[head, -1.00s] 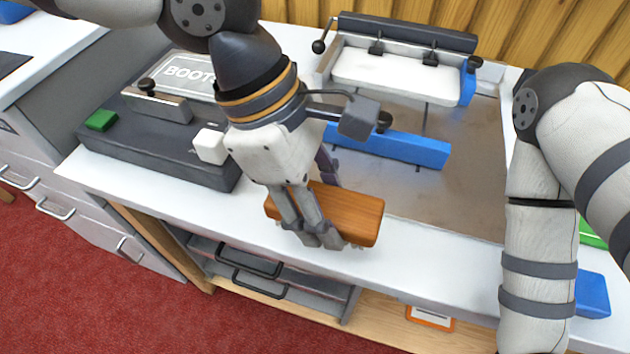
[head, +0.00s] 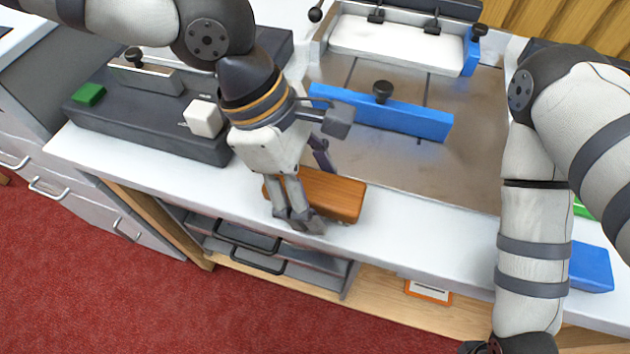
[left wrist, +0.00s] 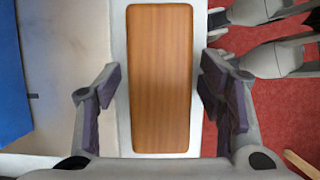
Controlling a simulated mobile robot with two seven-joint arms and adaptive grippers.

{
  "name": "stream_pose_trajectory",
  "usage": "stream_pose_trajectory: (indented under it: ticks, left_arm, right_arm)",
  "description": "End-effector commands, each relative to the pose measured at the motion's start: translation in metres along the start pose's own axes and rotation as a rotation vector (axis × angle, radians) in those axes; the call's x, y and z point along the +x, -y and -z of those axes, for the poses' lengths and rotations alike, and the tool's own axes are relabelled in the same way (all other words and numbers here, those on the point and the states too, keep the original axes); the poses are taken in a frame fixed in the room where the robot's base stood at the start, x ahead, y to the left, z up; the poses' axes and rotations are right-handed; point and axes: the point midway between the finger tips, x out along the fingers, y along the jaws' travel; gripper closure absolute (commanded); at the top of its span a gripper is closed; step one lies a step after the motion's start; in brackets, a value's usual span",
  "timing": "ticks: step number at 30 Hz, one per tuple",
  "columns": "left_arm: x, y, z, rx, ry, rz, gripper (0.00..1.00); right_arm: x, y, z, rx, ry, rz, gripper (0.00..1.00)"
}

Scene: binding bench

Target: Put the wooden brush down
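The wooden brush (head: 335,196) is a brown rounded block with a little pale bristle showing under its edge. It appears to rest on the white bench top (head: 405,236), wood side up, near the front edge. My left gripper (head: 310,190) points down over it, one finger on each side. In the left wrist view the brush (left wrist: 160,80) lies between the finger pads of the left gripper (left wrist: 161,88), with a gap on both sides, so the gripper is open. My right arm comes down at the right; its fingers are out of the picture.
A metal-bedded machine with a blue bar (head: 385,112) stands just behind the brush. A dark machine with a green button (head: 88,94) and a white block (head: 203,118) is to the left. A blue block (head: 590,268) lies at the right. Bare bench lies right of the brush.

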Motion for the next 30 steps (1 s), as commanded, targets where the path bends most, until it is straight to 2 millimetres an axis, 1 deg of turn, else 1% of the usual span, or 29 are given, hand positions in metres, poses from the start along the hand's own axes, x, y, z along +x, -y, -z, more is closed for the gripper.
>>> stream_pose_trajectory:
  ticks: [5,8,11,15,18,21,25,30]
  left_arm:
    - [0.0,0.0,0.0,0.0,0.0,0.0,0.37]
    - [-0.009,-0.001,-0.002,0.001,-0.001,-0.004,0.37]
    - [-0.033,-0.002,-0.003,0.0,0.001,-0.01,0.37]
    - [-0.074,-0.001,-0.003,0.0,0.002,-0.011,0.37]
    - [-0.098,-0.001,-0.003,0.0,0.002,-0.008,0.37]
    - [-0.114,-0.001,-0.002,0.0,0.0,-0.005,0.37]
    - [-0.123,0.0,-0.002,0.0,0.0,0.0,0.37]
    - [-0.124,0.0,-0.001,0.0,0.001,0.002,0.37]
  right_arm:
    - [0.0,0.0,0.0,0.0,0.0,0.0,1.0]
    - [-0.001,0.0,0.0,0.0,-0.002,0.0,1.0]
    - [-0.006,0.0,0.003,0.0,-0.017,0.001,1.0]
    - [-0.014,0.001,0.008,0.0,-0.04,0.002,1.0]
    - [-0.018,0.001,0.01,0.0,-0.051,0.002,1.0]
    - [-0.02,0.001,0.011,0.0,-0.056,0.003,1.0]
    - [-0.02,0.001,0.011,0.001,-0.058,0.003,1.0]
    - [-0.02,0.001,0.011,0.001,-0.057,0.003,1.0]
